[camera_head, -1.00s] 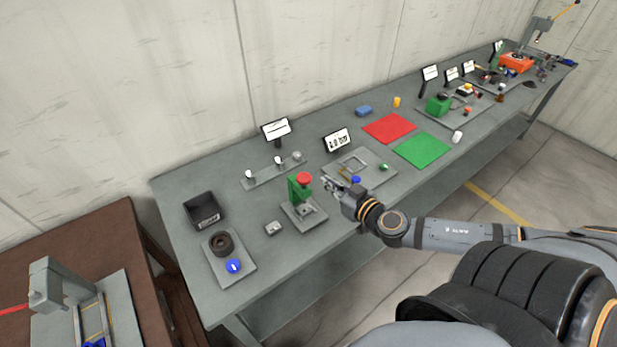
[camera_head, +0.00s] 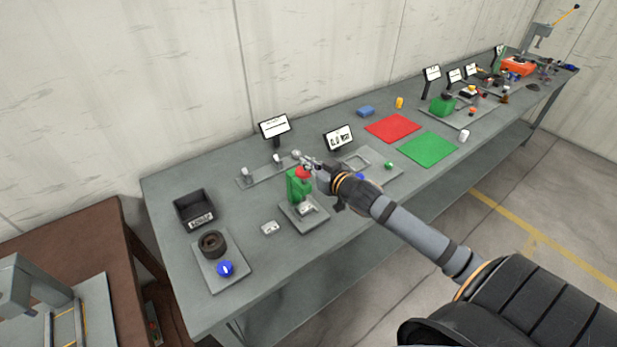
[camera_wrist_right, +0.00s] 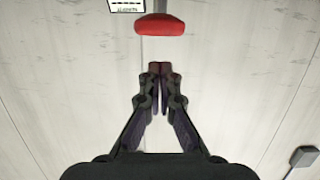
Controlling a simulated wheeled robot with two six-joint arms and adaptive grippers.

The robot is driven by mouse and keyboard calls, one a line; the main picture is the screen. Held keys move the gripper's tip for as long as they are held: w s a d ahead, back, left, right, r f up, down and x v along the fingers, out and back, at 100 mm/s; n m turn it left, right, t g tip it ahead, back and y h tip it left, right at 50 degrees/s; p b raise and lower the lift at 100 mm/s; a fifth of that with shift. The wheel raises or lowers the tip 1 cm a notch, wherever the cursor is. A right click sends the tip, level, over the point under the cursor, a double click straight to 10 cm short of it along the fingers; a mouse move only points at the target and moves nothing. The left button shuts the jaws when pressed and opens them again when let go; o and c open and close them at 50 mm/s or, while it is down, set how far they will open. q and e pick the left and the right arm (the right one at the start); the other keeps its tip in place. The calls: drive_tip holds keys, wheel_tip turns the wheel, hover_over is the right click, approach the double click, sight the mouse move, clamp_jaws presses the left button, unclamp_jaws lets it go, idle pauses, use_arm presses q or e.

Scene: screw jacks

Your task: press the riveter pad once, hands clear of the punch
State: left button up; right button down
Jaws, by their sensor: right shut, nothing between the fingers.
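The green riveter (camera_head: 297,187) stands on a small grey plate on the bench, with its red pad (camera_head: 303,173) on top. My right gripper (camera_head: 306,161) is shut and empty, its tips close by the pad and partly overlapping it in the head view. In the right wrist view the red pad (camera_wrist_right: 160,25) shows beyond the shut fingertips (camera_wrist_right: 159,67), with a visible gap between them. I cannot tell contact from the head view. The punch area under the riveter's head is partly visible and no finger is in it. My left gripper is not in view.
A small grey block (camera_head: 270,228) lies left of the riveter. A black bin (camera_head: 194,208) and a plate with a dark ring and blue knob (camera_head: 225,269) are further left. A display (camera_head: 339,137) stands behind. Red (camera_head: 392,128) and green (camera_head: 428,149) mats lie right.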

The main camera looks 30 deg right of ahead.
wheel_tip(320, 180, down, 2)
drive_tip(key=shift+f, duration=0.2)
wheel_tip(320, 180, down, 4)
drive_tip(key=shift+s+f+b, duration=0.1)
drive_tip(key=shift+b, duration=1.1)
